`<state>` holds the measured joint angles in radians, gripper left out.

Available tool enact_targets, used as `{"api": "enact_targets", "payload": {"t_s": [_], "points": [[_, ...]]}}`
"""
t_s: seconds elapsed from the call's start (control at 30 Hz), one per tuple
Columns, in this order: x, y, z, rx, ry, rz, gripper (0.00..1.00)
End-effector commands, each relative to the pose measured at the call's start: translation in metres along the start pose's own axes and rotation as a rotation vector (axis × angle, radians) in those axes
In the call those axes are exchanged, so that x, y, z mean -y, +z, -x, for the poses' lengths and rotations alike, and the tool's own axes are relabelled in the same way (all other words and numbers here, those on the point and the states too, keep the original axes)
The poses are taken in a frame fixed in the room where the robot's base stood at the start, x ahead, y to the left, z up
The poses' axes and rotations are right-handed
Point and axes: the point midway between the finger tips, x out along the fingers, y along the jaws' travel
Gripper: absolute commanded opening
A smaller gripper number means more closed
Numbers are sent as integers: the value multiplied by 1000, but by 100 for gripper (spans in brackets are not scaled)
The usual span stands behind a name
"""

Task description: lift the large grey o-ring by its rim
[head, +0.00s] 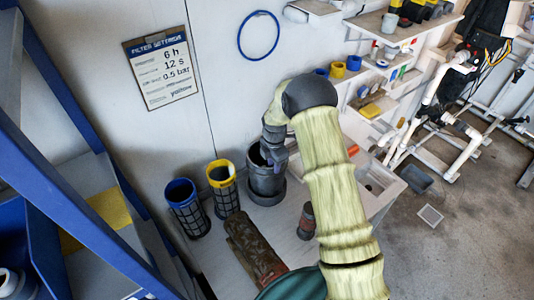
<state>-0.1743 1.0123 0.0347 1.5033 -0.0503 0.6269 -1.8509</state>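My gripper (276,160) points down over the mouth of a dark grey cylindrical housing (267,185) on the light bench. It is small and dark here, and I cannot tell whether its fingers are open or shut, or whether they touch anything. The housing stands upright with a wider base and a dark rim at its top. I cannot make out the large grey o-ring as a separate thing; the rim is partly hidden behind my gripper.
A blue-rimmed filter basket (187,212) and a yellow-rimmed one (223,190) stand left of the housing. A brown patterned cloth-like item (254,248) and a small dark red-and-grey cylinder (306,222) lie nearer. A blue ring (259,36) hangs on the wall. Shelves (380,62) are right.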

Motion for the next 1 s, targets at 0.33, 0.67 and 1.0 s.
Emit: {"api": "enact_targets", "payload": {"t_s": [0.33, 0.67, 1.0], "points": [[0, 0, 0, 0, 0, 1, 0], [0, -1, 0, -1, -2, 2, 0], [-1, 0, 17, 0, 4, 3, 0]]}}
